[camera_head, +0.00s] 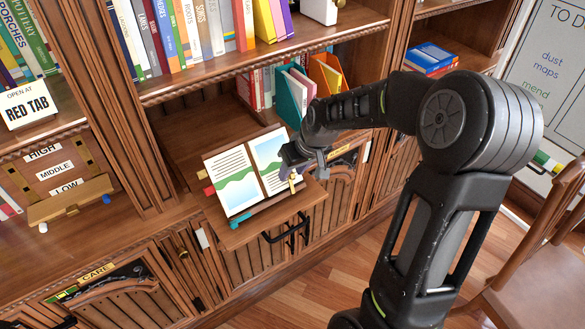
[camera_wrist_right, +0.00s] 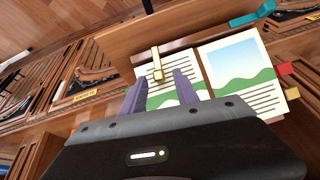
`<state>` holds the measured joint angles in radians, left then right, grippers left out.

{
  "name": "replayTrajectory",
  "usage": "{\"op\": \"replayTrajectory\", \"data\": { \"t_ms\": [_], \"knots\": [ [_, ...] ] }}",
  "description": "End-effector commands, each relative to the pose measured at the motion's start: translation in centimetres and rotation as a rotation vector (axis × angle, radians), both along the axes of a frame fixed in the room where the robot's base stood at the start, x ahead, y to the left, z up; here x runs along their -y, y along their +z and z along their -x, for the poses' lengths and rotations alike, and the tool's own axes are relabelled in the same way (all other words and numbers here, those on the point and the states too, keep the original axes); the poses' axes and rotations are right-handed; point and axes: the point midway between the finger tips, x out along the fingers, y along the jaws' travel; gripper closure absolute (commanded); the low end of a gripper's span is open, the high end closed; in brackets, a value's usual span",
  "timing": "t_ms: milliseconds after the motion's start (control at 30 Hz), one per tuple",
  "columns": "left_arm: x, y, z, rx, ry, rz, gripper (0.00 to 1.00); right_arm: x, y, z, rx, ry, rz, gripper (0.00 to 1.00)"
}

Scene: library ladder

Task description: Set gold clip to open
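The gold clip (camera_head: 293,181) is a small narrow gold bar at the near right edge of an open book (camera_head: 235,180). In the right wrist view the gold clip (camera_wrist_right: 157,64) overlaps the edge of one page, and a shorter piece shows at its end. I cannot tell its exact setting. My right gripper (camera_head: 292,168) is over the book's right page. In the right wrist view its two purple fingers (camera_wrist_right: 160,78) are apart, with nothing held between them. The clip shows just beyond the fingertips, roughly in line with the gap. My left gripper is not in view.
The book lies on a pull-out wooden shelf (camera_head: 225,238). A teal piece (camera_head: 239,218) sits at its front edge, and a red tab (camera_head: 209,190) sticks out at left. Teal and orange files (camera_head: 291,98) stand behind. A ledge with a sign (camera_head: 28,104) is at far left.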

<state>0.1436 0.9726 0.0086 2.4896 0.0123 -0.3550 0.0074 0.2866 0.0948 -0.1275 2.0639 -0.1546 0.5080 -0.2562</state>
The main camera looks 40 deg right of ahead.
Motion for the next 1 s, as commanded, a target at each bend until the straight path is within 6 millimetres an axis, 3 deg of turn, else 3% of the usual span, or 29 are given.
{"op": "replayTrajectory", "data": {
  "t_ms": [300,767,1000],
  "knots": [
    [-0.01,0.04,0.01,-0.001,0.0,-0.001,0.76,0.01,-0.36,-0.19,0.002,-0.001,0.0,0.64],
    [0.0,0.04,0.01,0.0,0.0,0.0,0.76,-0.01,-0.35,-0.18,0.002,-0.001,0.0,1.0],
    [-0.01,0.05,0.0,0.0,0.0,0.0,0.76,-0.01,-0.34,-0.17,0.001,-0.001,0.0,1.0]
  ]
}}
